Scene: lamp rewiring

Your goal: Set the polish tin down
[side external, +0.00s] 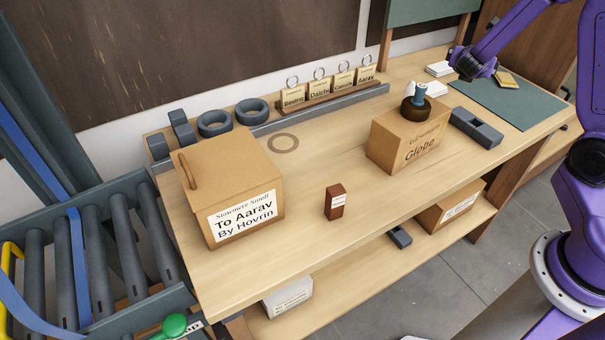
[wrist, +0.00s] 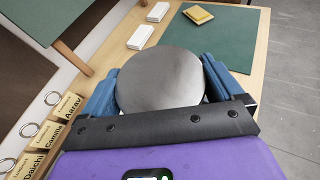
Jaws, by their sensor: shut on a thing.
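My gripper (wrist: 158,88) is shut on the polish tin (wrist: 160,74). In the wrist view the tin shows as a round, plain grey metal top between my two blue fingers. In the side view my purple hand (side external: 470,66) is near the back right of the bench, by the green mat. The tin cannot be made out there. I cannot tell whether the tin touches a surface or hangs above it.
White boxes (side external: 438,69) and a yellow pad (side external: 507,78) lie around the green mat (side external: 510,106). A Globe carton (side external: 390,150), a grey holder (side external: 475,127) and a rack of name tags (side external: 330,88) stand nearby. A large carton (side external: 200,165) stands left. The bench's middle front is mostly clear.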

